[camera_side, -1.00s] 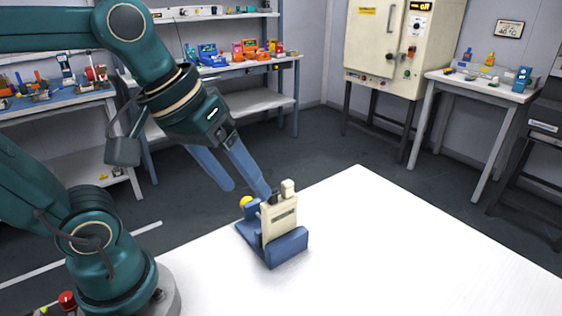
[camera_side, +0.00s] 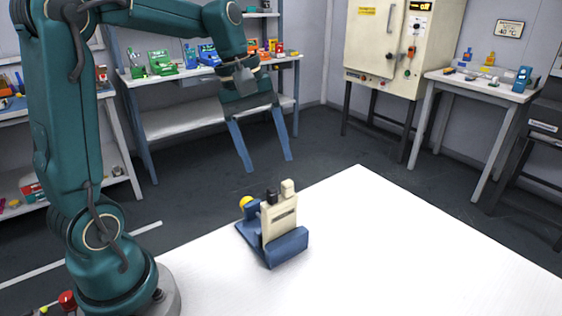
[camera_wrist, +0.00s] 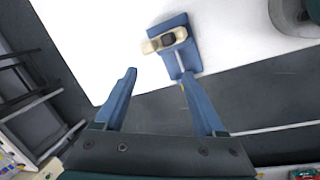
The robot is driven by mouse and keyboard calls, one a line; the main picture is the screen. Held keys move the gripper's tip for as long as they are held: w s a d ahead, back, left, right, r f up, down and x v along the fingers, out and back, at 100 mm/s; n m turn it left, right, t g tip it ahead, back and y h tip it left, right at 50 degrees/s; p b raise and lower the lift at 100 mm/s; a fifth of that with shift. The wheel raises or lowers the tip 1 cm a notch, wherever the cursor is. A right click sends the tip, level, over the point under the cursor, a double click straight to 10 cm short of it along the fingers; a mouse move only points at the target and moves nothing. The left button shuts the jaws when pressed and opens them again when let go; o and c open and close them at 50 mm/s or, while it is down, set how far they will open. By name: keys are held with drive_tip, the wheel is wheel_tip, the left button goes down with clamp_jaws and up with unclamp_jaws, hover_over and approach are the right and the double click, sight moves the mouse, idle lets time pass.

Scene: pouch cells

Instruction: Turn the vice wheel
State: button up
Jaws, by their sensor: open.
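A blue vice (camera_side: 288,248) stands on the white table and also shows in the wrist view (camera_wrist: 173,22). Its jaws are around a cream pouch cell (camera_side: 280,222) with one dark and one cream tab on top; the cell also shows in the wrist view (camera_wrist: 157,44). The yellow vice wheel (camera_side: 245,202) is at the vice's back left end in the side view. In the wrist view the wheel is mostly hidden by the right finger. My gripper (camera_side: 268,164) is open and empty, pointing down above the vice, apart from it; its spread fingers show in the wrist view (camera_wrist: 158,73).
The white table (camera_side: 420,260) is clear to the right of the vice. Shelves with coloured items (camera_side: 160,62), a cream oven cabinet (camera_side: 400,50) and a side bench (camera_side: 490,85) stand at the back, away from the vice.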

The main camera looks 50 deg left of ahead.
drive_tip(key=a+f+n+g+h, duration=0.1)
drive_tip(key=a+f+n+h, duration=0.1)
drive_tip(key=a+f+n, duration=0.3)
drive_tip(key=a+f, duration=0.4)
drive_tip(key=f, duration=0.6)
drive_tip(key=shift+f+n+g, duration=0.2)
drive_tip(key=shift+n+g, duration=0.1)
drive_tip(key=shift+g, duration=0.1)
drive_tip(key=shift+c, duration=0.4)
clamp_jaws()
drive_tip(key=shift+t, duration=0.3)
